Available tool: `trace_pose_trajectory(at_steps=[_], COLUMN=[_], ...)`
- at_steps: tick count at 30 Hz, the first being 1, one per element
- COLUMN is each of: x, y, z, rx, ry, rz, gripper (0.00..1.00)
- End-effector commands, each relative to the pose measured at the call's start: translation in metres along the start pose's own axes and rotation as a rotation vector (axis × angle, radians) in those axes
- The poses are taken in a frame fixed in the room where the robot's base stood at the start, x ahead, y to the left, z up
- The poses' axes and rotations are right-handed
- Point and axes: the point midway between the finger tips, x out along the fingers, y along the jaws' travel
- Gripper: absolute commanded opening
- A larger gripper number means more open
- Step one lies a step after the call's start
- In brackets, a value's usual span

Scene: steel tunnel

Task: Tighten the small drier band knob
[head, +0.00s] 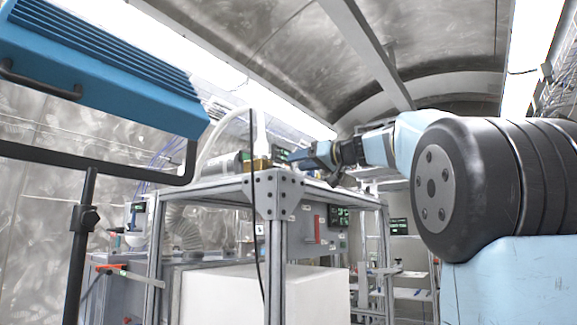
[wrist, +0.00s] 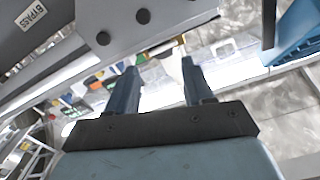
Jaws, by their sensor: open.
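My gripper (head: 296,157) reaches in from the right above the top of the metal-framed rack (head: 272,190). In the wrist view its two dark fingers (wrist: 159,70) are apart, with nothing held between them. A brass-coloured fitting (head: 257,164) sits on top of the rack, just left of my fingertips, beside a grey cylinder (head: 228,164) and a white upright part (head: 262,133). I cannot make out the small drier band knob for certain in either view. Small coloured parts (wrist: 165,46) lie beyond the fingers in the wrist view, too small to identify.
A blue ribbed lamp housing (head: 110,60) on a black stand (head: 85,240) fills the left. A black cable (head: 255,220) hangs before the rack. A white box (head: 250,295) stands below. A beam marked BYPASS (wrist: 25,15) lies close at upper left in the wrist view.

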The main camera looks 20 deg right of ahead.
Motion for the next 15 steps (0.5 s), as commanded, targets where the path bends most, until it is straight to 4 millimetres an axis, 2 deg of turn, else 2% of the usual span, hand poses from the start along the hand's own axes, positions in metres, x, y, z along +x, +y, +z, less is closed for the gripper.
trace_pose_trajectory(at_steps=[1, 6, 10, 15], x=[-0.011, -0.04, -0.055, -0.064], y=[0.0, 0.001, 0.0, 0.0], z=[0.0, 0.001, 0.001, 0.001], rx=[0.0, 0.0, 0.0, 0.001], ry=[0.001, 0.0, -0.001, -0.001], rz=[0.002, 0.003, 0.001, 0.0], gripper=[0.52, 0.52, 0.52, 0.52])
